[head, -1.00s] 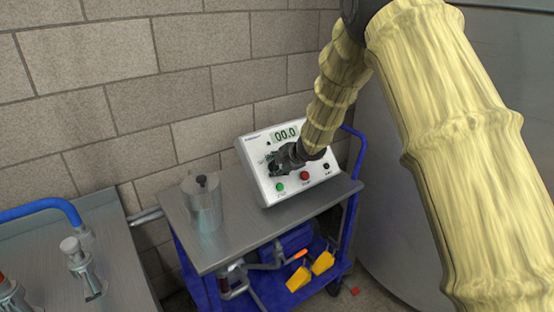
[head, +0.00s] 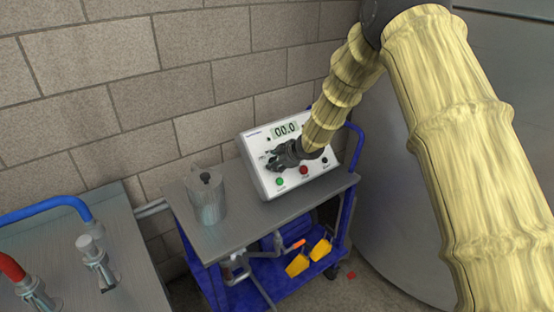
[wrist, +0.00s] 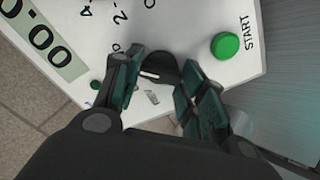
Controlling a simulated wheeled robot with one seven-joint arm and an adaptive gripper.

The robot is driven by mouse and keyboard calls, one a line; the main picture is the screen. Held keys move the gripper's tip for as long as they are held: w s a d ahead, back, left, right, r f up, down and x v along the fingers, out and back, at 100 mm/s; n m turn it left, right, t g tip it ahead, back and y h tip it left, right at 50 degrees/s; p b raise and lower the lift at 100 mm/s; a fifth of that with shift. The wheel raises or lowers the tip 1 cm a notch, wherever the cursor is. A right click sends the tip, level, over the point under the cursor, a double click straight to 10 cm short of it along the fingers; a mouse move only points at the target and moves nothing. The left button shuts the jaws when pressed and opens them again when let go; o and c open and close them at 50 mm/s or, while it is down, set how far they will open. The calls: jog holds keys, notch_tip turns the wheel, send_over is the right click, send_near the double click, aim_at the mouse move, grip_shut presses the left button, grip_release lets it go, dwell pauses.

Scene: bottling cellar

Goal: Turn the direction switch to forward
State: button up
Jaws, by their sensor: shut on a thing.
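The white control box (head: 262,178) stands on the steel cart top, with a display reading 00.0 (head: 285,130). My gripper (head: 285,155) is at the left-middle of its face, below the display. In the wrist view my gripper's fingers (wrist: 160,88) are on either side of a black knob (wrist: 158,66) with a white pointer line, and they are shut on it. It appears to be the direction switch, but I cannot read its forward mark; fingers hide its surroundings. A small pale mark shows between the fingers. A printed 0, 2, 4 scale lies beside the knob.
A green START button (wrist: 225,45) is close to the right finger; it also shows in the head view (head: 280,182). A red button (head: 303,170) and a black one (head: 325,161) are in the same row. A metal pot (head: 207,200) stands left of the box.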

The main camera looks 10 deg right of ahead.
dwell(0.3)
jog(key=o, duration=1)
jog(key=shift+o, duration=0.2)
jog(key=v, duration=1.2)
